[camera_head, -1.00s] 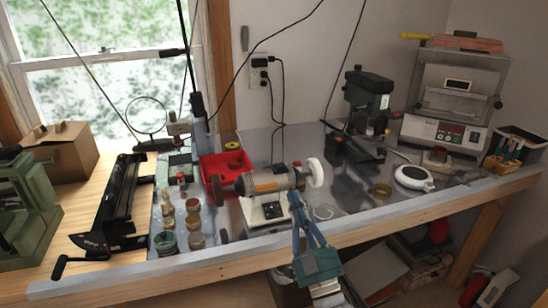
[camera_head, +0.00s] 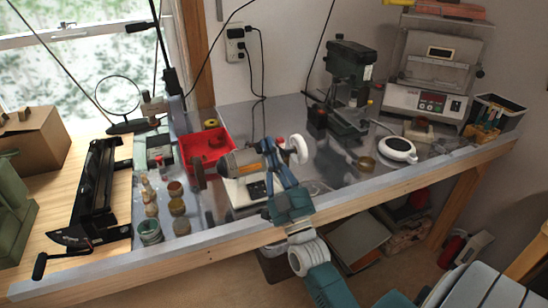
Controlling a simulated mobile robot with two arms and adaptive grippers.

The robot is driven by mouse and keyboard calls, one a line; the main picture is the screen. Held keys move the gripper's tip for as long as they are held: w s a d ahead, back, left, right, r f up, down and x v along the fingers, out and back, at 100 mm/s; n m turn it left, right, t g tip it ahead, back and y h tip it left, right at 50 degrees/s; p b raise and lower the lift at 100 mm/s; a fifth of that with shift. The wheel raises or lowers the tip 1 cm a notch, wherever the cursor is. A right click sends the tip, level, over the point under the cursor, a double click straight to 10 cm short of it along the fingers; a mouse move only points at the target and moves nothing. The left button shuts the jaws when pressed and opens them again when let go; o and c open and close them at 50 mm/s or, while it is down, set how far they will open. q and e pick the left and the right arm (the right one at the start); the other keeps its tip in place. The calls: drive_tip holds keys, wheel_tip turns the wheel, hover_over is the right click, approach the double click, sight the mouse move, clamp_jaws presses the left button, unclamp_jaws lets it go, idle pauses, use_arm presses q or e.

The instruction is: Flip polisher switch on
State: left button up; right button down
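The polisher (camera_head: 240,163) stands on the metal bench top, with a grey motor, an orange label and a pale base. A white buffing wheel (camera_head: 298,149) is on its right end and a brown wheel (camera_head: 198,176) on its left. A dark switch plate (camera_head: 257,189) shows on the front of the base; its on or off position is too small to read. My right gripper (camera_head: 267,147) is in front of the polisher's right half, its blue fingers drawn together at the tips, holding nothing visible. They overlap the motor; I cannot tell whether they touch. My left gripper is not in view.
A red tray (camera_head: 219,143) sits behind the polisher, and several small jars (camera_head: 177,206) stand to its left. A drill press (camera_head: 347,87) and a white round device (camera_head: 398,149) are to the right. The bench's wooden front edge (camera_head: 362,203) runs below my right gripper.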

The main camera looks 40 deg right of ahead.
drive_tip(key=p+x, duration=0.1)
drive_tip(key=x, duration=0.3)
drive_tip(key=shift+r, duration=0.2)
wheel_tip(320, 180, down, 3)
drive_tip(key=shift+w+r+y, duration=0.1)
drive_tip(key=shift+w+y, duration=0.05)
drive_tip(key=shift+y, duration=0.15)
drive_tip(key=shift+s+f, duration=0.25)
drive_tip(key=shift+f, duration=0.5)
